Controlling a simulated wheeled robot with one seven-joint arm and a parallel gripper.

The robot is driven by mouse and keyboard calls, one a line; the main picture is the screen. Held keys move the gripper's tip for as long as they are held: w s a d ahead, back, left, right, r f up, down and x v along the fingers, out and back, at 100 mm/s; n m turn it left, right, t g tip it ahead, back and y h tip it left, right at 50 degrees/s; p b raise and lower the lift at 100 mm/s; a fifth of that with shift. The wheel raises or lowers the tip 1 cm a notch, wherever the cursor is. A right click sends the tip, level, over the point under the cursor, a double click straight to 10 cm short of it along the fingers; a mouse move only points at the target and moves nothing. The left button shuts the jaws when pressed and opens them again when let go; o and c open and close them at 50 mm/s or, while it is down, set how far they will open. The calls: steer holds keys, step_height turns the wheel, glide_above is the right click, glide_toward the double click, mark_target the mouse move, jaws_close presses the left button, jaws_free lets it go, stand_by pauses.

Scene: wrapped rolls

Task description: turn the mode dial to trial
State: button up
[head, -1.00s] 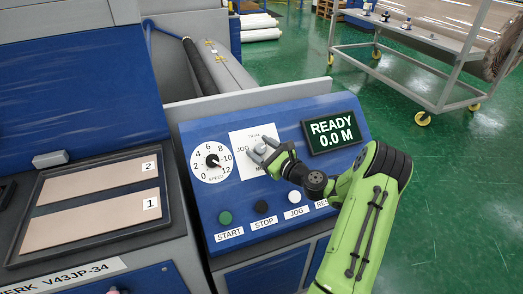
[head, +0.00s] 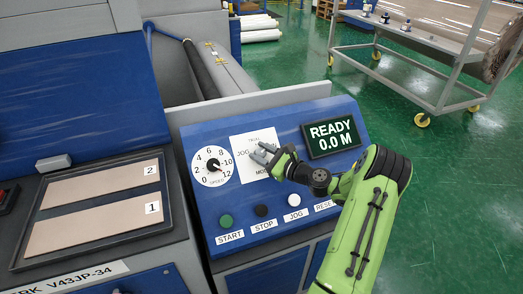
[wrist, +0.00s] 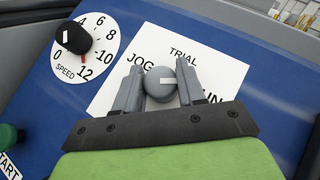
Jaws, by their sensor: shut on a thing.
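The mode dial (wrist: 158,84) is a round grey knob with a white pointer mark, on a white label plate (head: 240,145) on the sloped blue panel. The plate reads JOG at left, TRIAL at top and RUN, partly hidden, at right. In the wrist view the pointer mark faces right, between TRIAL and RUN and nearer RUN. My gripper (head: 264,153) reaches in from the right, and its fingers, also seen in the wrist view (wrist: 160,85), are shut on the dial's two sides. The fingers hide much of the dial in the head view.
The speed dial (head: 212,165) is left of the plate. The READY 0.0 M display (head: 332,136) is to the right. START (head: 225,221), STOP (head: 262,211), JOG (head: 294,200) and a partly hidden RESET button line the panel's lower edge. A cart (head: 440,50) stands behind at right.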

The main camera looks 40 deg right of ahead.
steer(key=n+g+y+p, duration=0.1)
steer(key=n, duration=0.1)
steer(key=n+g+y+p, duration=0.2)
steer(key=n, duration=0.1)
steer(key=n+g+y+p, duration=0.1)
steer(key=n+g+p, duration=0.1)
steer(key=shift+d+r, duration=0.1)
steer(key=shift+r, duration=0.15)
steer(key=n+g+y+p, duration=0.1)
steer(key=n+g+p, duration=0.2)
steer(key=n, duration=0.1)
steer(key=shift+w+g, duration=0.1)
steer(key=shift+g, duration=0.2)
steer(key=shift+f+n+g+p, duration=0.1)
steer(key=shift+n+g+p, duration=0.65)
steer(key=shift+n, duration=0.25)
steer(key=shift+f+g, duration=0.1)
steer(key=shift+g, duration=0.15)
steer(key=o, duration=1)
